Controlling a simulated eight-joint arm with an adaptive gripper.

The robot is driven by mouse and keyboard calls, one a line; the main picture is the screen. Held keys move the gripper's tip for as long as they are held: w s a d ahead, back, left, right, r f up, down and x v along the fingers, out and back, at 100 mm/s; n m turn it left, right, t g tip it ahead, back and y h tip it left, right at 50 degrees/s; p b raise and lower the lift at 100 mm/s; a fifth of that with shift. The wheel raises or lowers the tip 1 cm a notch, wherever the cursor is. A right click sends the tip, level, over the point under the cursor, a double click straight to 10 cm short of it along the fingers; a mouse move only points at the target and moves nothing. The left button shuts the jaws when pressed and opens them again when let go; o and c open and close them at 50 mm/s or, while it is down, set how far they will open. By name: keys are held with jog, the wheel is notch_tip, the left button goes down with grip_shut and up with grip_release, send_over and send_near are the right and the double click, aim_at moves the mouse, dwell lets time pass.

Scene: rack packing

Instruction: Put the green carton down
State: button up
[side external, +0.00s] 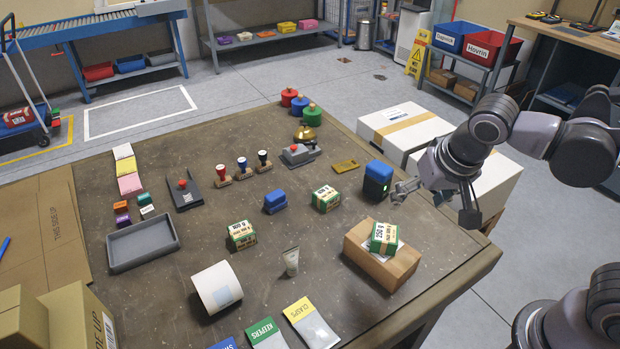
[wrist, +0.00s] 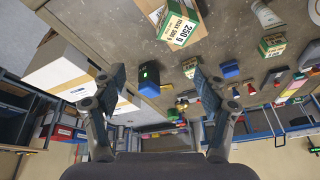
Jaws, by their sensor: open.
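A green and white carton (side external: 384,238) lies on top of a brown cardboard box (side external: 400,268) at the table's right front. It shows at the top of the wrist view (wrist: 178,22), clear of my fingers. Two similar green cartons stand on the table, one near the middle (side external: 325,200) and one further left (side external: 241,236). My gripper (side external: 437,203) is open and empty, up and to the right of the box with the carton. In the wrist view its fingers (wrist: 162,90) are spread wide with nothing between them.
A dark blue device (side external: 377,180) stands close to my gripper's left. A blue block (side external: 275,202), a grey tray (side external: 142,243), a white roll (side external: 217,288) and a tube (side external: 291,261) are on the table. White boxes (side external: 405,125) stand beyond its right edge.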

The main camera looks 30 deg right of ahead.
jog(key=s+d+n+t+y, duration=0.1)
jog(key=d+n+t, duration=0.2)
jog(key=d, duration=0.3)
jog(key=shift+r+n, duration=0.45)
jog(key=shift+n, duration=0.45)
